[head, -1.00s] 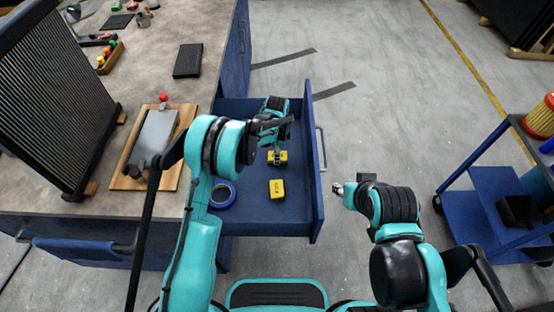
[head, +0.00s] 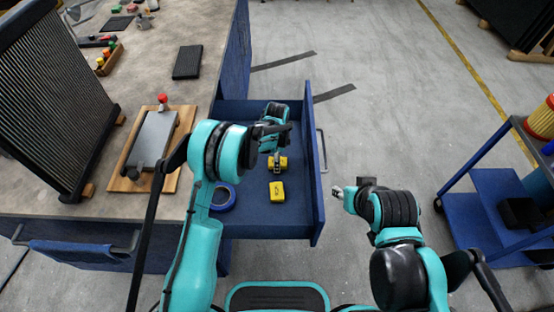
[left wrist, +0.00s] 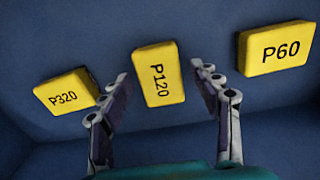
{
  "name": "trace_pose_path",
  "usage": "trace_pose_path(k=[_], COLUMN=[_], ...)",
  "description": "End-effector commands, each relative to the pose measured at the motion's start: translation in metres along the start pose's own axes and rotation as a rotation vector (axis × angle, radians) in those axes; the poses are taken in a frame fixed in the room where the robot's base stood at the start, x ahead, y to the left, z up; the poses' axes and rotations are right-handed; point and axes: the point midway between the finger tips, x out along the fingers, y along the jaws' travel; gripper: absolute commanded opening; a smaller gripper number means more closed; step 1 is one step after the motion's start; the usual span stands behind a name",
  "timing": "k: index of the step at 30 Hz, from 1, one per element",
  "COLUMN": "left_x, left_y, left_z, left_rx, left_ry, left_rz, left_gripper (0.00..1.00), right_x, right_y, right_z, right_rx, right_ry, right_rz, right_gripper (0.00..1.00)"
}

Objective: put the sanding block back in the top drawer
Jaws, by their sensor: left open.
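The top drawer (head: 255,222) is pulled open, with yellow blocks on its blue floor. In the left wrist view these are a P320 block (left wrist: 66,91) at left, a P120 block (left wrist: 158,75) in the middle and a P60 block (left wrist: 275,48) at right. My left gripper (left wrist: 159,75) is open, its fingers on either side of P120 in the picture, with gaps on both sides. In the head view my left gripper (head: 277,161) is low in the drawer and partly covers one yellow block; another yellow block (head: 277,191) lies nearer. My right gripper (head: 338,190) is outside the drawer.
A blue tape roll (head: 223,197) lies in the drawer's near left corner. The workbench (head: 215,50) at left holds a black pad (head: 187,62), a wooden board (head: 128,181) and a dark finned panel (head: 50,100). A blue cart (head: 480,200) stands at right.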

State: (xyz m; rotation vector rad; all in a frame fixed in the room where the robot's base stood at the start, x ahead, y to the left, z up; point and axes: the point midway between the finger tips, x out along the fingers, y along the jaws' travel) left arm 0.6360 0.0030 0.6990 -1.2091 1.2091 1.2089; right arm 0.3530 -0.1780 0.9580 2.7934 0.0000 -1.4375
Motion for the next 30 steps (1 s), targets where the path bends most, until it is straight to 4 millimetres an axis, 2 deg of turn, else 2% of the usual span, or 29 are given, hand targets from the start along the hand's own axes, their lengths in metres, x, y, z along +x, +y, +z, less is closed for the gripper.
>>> trace_pose_path(k=[12,15,19,26,29,30], left_x=[-0.087,-0.103,-0.117,-0.122,-0.136,-0.147], left_y=[0.000,0.000,0.000,0.000,0.003,0.006], left_z=[0.000,0.000,0.000,0.001,0.007,0.011], left_rx=[0.000,0.000,0.000,-0.004,-0.041,-0.073], left_ry=[0.000,0.000,0.000,0.000,0.004,0.008], left_rz=[0.000,0.000,0.000,-0.001,-0.015,-0.026], left_gripper=[0.63,0.63,0.63,0.63,0.63,0.63], right_x=[-0.026,-0.030,-0.033,-0.034,-0.033,-0.033], right_y=[0.000,0.000,0.000,0.000,0.000,0.000], right_z=[-0.019,-0.022,-0.024,-0.024,-0.024,-0.024], right_rx=[0.000,0.000,0.000,0.000,0.000,0.000], right_ry=[0.000,0.000,0.000,0.000,0.000,0.000], right_rz=[0.000,0.000,0.000,0.000,0.000,0.000], right_gripper=[0.40,0.40,0.40,0.40,0.40,0.40])
